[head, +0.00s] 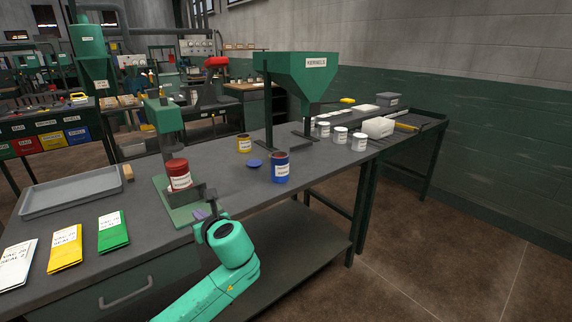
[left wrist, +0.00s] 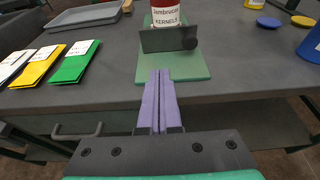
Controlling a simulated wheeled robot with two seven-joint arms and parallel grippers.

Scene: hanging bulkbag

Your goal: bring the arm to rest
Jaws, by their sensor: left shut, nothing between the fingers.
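My left arm comes in from the bottom of the head view. Its gripper (head: 202,213) is at the table's front edge, in front of the green stand (head: 186,214). In the left wrist view the two purple fingers (left wrist: 160,100) are pressed together with nothing between them. They point toward the stand's green base (left wrist: 183,70) and a dark plate on it. A red can (head: 179,177) labelled "KERNELS" sits on the stand, behind that plate. Its lower part also shows in the left wrist view (left wrist: 166,14). My right gripper is in neither view.
White, yellow and green (head: 113,232) packets and a grey tray (head: 75,190) lie to the left. A blue can (head: 280,168), a blue lid (head: 254,163) and a yellow can (head: 244,143) stand to the right. A green hopper (head: 300,75) and several white cans are farther back.

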